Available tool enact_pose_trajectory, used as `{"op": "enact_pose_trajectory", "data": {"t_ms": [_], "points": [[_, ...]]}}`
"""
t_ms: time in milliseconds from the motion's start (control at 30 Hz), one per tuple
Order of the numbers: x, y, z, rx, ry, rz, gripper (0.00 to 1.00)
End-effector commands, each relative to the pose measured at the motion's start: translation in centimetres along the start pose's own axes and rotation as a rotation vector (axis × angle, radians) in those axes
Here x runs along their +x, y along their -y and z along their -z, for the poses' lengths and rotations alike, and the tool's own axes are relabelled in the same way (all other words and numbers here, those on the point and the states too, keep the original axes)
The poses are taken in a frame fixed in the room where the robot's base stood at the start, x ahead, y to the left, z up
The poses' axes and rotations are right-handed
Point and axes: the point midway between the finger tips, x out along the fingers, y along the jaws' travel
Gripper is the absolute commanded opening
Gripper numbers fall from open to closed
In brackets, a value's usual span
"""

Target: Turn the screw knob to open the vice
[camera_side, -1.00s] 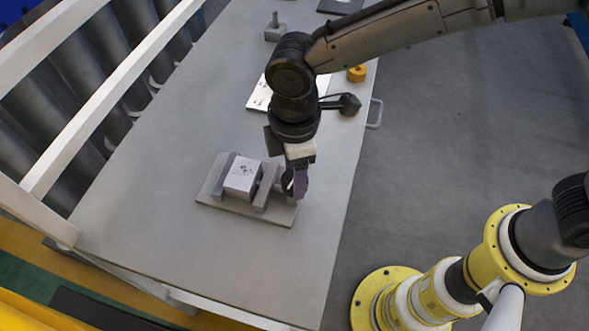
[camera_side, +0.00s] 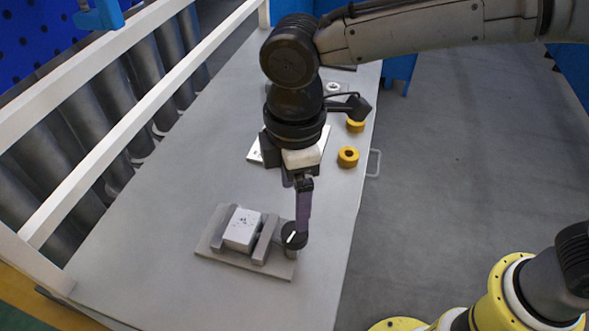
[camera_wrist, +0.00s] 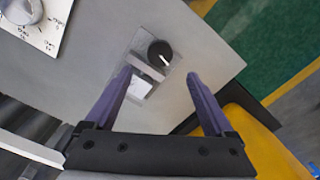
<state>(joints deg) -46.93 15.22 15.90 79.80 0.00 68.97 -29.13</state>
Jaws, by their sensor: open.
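The grey vice (camera_side: 212,250) lies flat on the table in the side view, with a light block (camera_side: 242,230) between its jaws. Its black round screw knob (camera_side: 292,236), with a white pointer line, sits at the right end. My gripper (camera_side: 303,228) hangs over the knob, its purple fingers pointing down. In the wrist view the fingers of my gripper (camera_wrist: 160,73) are spread wide and empty. The knob (camera_wrist: 159,53) shows between and beyond the fingertips, touching neither. The block (camera_wrist: 140,88) shows partly near the left finger. In the side view one finger hides the other.
The grey table (camera_side: 160,220) is clear around the vice. Yellow round parts (camera_side: 348,157) and a white plate (camera_side: 254,152) lie farther back. A white rail (camera_side: 100,140) runs along the left. A yellow robot base (camera_side: 510,290) stands at the lower right.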

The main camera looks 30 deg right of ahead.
Motion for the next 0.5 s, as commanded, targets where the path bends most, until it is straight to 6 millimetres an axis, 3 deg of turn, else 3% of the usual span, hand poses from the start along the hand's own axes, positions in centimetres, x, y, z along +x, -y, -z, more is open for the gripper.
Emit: {"op": "enact_pose_trajectory", "data": {"t_ms": [200, 500], "points": [[-3.6, 0.0, 0.1, 0.0, -0.002, -0.001, 0.88], [-4.9, 0.0, 0.0, 0.0, 0.001, 0.0, 0.88]]}}
